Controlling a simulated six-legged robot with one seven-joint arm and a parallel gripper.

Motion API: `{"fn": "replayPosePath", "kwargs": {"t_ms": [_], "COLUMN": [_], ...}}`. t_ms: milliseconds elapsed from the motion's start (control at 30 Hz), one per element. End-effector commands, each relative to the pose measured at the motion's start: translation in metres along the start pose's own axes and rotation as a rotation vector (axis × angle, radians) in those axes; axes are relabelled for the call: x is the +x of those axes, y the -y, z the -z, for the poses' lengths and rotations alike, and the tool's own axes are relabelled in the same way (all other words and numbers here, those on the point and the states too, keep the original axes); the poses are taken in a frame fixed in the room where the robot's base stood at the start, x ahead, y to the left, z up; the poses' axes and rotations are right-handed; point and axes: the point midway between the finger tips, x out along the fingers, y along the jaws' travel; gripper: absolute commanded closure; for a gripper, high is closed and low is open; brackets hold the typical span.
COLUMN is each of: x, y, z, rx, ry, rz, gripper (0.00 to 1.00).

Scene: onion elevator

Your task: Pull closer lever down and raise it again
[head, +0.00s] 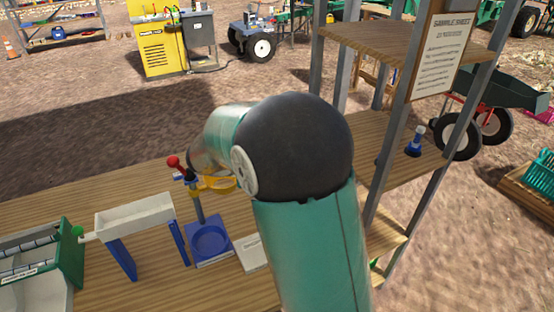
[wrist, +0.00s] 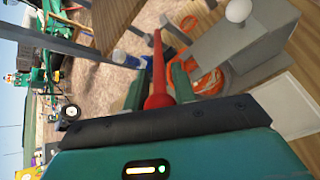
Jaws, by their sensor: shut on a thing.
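A red lever (wrist: 158,65) runs between the two green fingers of my gripper (wrist: 158,88) in the wrist view. The fingers are shut on its thick lower part, and its thin end points up in the picture. In the head view a red knob (head: 174,162) shows beside my arm, at the top of a blue stand with a post and a round blue dish (head: 208,240). I cannot tell whether this knob is part of the held lever. My arm hides the gripper there. No second lever can be made out clearly.
A pale tray (head: 135,216) on blue legs and a green-sided machine (head: 70,255) stand left on the wooden bench (head: 60,207). A shelf post (head: 400,130) rises right of my arm. A grey box (wrist: 245,40) with a white knob is near the gripper.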

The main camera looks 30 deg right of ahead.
Motion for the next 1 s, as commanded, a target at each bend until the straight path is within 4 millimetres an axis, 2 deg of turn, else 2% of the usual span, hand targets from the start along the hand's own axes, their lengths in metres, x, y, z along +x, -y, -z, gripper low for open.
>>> {"fn": "replayPosePath", "kwargs": {"t_ms": [100, 333, 867, 900, 1000], "x": [0.001, 0.004, 0.006, 0.006, 0.006], "y": [0.007, 0.014, 0.015, 0.015, 0.015], "z": [0.011, 0.020, 0.023, 0.023, 0.022], "rx": [-0.012, -0.016, -0.016, -0.016, -0.016], "ry": [0.059, 0.134, 0.159, 0.159, 0.159], "rz": [-0.040, -0.089, -0.105, -0.104, -0.104], "gripper": [1.00, 1.00, 1.00, 0.72, 0.53]}}
